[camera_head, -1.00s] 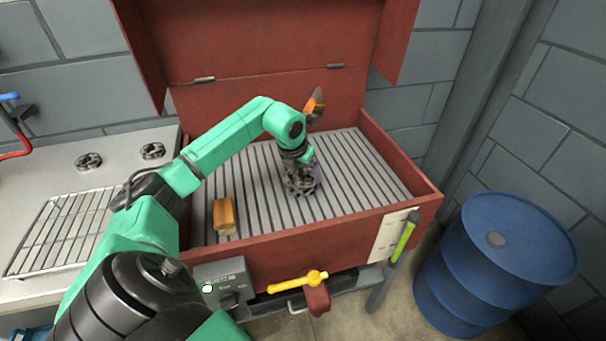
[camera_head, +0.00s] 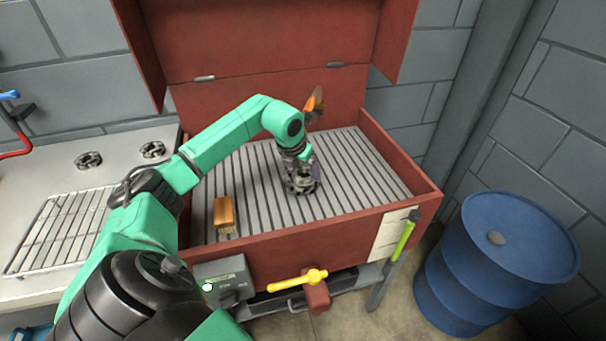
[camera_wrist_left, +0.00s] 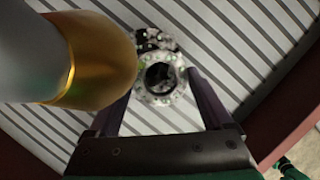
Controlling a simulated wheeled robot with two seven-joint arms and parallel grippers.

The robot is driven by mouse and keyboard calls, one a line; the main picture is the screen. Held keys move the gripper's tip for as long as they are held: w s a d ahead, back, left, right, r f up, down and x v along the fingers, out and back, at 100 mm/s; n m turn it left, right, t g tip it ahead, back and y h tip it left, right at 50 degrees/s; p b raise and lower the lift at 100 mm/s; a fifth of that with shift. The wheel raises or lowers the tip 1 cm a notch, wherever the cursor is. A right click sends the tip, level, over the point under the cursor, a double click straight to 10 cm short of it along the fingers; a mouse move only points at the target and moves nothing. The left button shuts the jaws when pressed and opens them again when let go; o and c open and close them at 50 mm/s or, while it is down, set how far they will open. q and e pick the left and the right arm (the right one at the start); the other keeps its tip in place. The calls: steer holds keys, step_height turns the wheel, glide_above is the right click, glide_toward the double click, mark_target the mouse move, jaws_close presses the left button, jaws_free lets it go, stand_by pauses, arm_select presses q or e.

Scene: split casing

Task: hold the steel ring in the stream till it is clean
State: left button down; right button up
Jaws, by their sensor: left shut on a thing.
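My left gripper (camera_head: 301,176) is low over the slatted floor of the red washing tank. It is shut on the steel ring (camera_head: 300,188), which looks dark and mottled in the head view. In the left wrist view the ring (camera_wrist_left: 161,91) sits between the two dark fingers (camera_wrist_left: 160,100), speckled pale and grey with dark patches. An orange and grey nozzle (camera_head: 315,103) stands at the tank's back; a large orange-tipped part, likely this nozzle (camera_wrist_left: 100,62), fills the upper left of the wrist view. I cannot make out a stream. My right gripper does not show.
A wooden brush (camera_head: 224,213) lies on the tank's slats at left. A yellow lever (camera_head: 297,282) is on the tank's front. Two dark rings (camera_head: 88,161) lie on the left bench beside a wire rack (camera_head: 62,232). A blue drum (camera_head: 495,262) stands at right.

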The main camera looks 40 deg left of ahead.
arm_select(q)
steer(key=shift+d+r, duration=0.1)
steer(key=shift+d, duration=0.35)
steer(key=shift+a, duration=0.6)
steer(key=shift+d, duration=0.6)
